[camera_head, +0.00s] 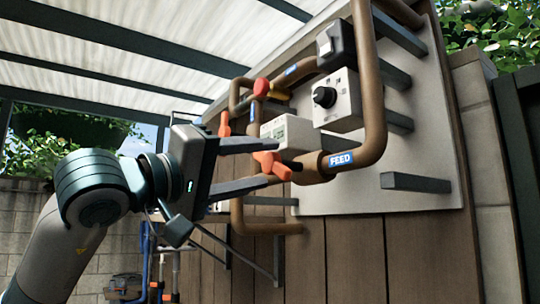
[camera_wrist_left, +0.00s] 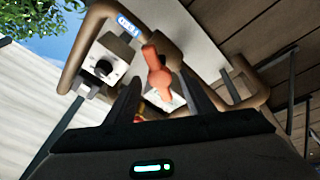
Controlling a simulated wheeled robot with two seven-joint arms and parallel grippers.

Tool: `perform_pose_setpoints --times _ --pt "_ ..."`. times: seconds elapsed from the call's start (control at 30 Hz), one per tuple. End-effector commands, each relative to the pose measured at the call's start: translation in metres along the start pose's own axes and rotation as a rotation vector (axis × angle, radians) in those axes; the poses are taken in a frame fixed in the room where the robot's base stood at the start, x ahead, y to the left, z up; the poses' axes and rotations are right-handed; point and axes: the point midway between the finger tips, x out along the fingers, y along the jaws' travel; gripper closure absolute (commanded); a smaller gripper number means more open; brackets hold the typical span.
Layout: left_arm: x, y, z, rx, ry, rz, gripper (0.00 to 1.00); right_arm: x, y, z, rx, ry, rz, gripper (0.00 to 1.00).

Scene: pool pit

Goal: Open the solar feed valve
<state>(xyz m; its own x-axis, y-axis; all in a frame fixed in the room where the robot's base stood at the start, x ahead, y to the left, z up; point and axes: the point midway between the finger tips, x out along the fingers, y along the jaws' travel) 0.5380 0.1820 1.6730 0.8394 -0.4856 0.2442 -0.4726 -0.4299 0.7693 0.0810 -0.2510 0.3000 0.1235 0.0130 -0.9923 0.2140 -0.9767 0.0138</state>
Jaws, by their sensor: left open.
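The feed valve's orange-red handle (camera_head: 272,165) sits on a brown pipe just left of the blue FEED label (camera_head: 341,160). My left gripper (camera_head: 281,161) is open, with one finger above the handle and one below it in the head view. In the left wrist view the handle (camera_wrist_left: 157,72) shows between the two spread fingers (camera_wrist_left: 163,88), apart from both. The FEED label (camera_wrist_left: 127,22) is upper left there. The valve body behind the handle is partly hidden. My right gripper is not in view.
Other orange-red handles (camera_head: 224,125) (camera_head: 261,88) sit on nearby pipes. Grey brackets (camera_head: 415,182) jut from the wall panel. Open space lies below the pipes.

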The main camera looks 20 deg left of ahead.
Motion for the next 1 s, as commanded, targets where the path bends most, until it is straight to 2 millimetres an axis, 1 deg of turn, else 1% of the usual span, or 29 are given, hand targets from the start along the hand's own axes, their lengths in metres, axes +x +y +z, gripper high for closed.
perform_pose_setpoints --times 0.03,0.1,0.23,0.4,0.63,0.67,0.7,0.77,0.8,0.83,1.0 --pt "0.006 0.001 -0.001 0.000 -0.001 -0.001 0.52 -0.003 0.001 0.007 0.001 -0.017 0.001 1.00" --pt "0.016 0.002 -0.001 -0.001 -0.002 -0.001 0.52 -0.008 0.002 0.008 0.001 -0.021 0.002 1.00" --pt "0.026 0.001 -0.001 0.000 0.000 0.000 0.52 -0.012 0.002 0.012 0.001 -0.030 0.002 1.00" --pt "0.032 0.000 0.000 0.001 0.000 0.000 0.52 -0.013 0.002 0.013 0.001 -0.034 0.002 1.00" --pt "0.032 0.000 0.000 0.001 0.000 0.000 0.52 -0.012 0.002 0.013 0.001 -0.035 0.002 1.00" --pt "0.032 0.000 0.000 0.001 0.000 0.000 0.54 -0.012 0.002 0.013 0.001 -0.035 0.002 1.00" --pt "0.032 0.000 0.000 0.001 0.000 0.000 0.64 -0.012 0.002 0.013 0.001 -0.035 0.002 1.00" --pt "0.032 0.000 0.000 0.001 0.000 0.000 0.78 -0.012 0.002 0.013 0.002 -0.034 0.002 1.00" --pt "0.032 0.000 0.000 0.001 0.000 0.000 0.87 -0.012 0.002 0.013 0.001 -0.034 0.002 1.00" --pt "0.032 0.000 0.000 0.001 0.000 0.000 0.92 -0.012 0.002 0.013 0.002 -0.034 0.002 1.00" --pt "0.031 0.000 0.000 -0.002 0.001 -0.001 0.92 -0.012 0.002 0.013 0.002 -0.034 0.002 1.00"
